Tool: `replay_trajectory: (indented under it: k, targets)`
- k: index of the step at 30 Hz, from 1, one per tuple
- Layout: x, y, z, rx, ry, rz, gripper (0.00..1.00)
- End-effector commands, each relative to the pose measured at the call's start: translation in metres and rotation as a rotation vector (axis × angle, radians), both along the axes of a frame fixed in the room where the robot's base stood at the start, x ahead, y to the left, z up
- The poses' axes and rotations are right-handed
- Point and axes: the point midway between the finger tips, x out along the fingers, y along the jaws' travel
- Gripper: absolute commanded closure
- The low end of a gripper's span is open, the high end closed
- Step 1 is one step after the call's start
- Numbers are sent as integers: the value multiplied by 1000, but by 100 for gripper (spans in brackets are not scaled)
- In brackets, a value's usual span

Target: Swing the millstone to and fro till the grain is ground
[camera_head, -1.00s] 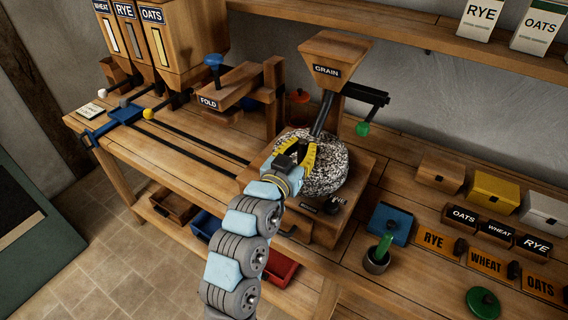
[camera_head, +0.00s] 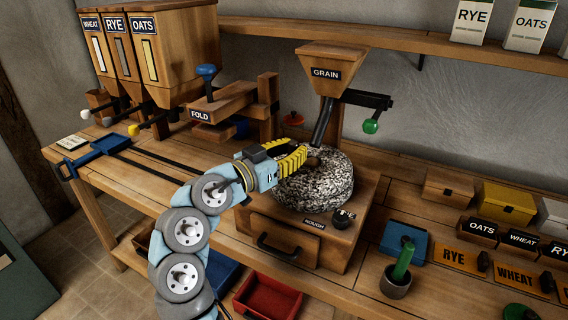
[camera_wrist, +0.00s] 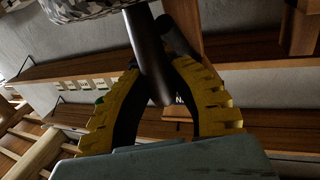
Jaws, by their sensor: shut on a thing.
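The speckled grey millstone (camera_head: 318,185) lies flat on its wooden base (camera_head: 345,245), under the GRAIN hopper (camera_head: 330,68) and its dark chute (camera_head: 322,122). My gripper (camera_head: 304,156) reaches from the left to the stone's upper left rim. In the wrist view, my yellow jaws (camera_wrist: 163,98) are closed around a dark round post (camera_wrist: 150,62) beside the stone (camera_wrist: 92,8). It looks like the stone's handle; the head view hides it behind the jaws. A black knob (camera_head: 343,218) and a ROUGH label (camera_head: 315,223) are on the base. I cannot see any grain.
A crank with a green knob (camera_head: 371,126) stands right of the hopper. The FOLD press (camera_head: 225,105) stands behind my arm on the left. A cup with a green-handled tool (camera_head: 396,282) and a blue-lidded box (camera_head: 403,246) stand at right. A red bin (camera_head: 268,297) is below.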

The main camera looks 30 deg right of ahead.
Motion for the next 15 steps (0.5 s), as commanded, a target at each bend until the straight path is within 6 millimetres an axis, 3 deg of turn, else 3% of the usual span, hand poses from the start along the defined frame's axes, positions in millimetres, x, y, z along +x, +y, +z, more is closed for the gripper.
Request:
replay_trajectory:
  k: [15]
  targets:
    - [10,-6,-1,0,3,-184,100]
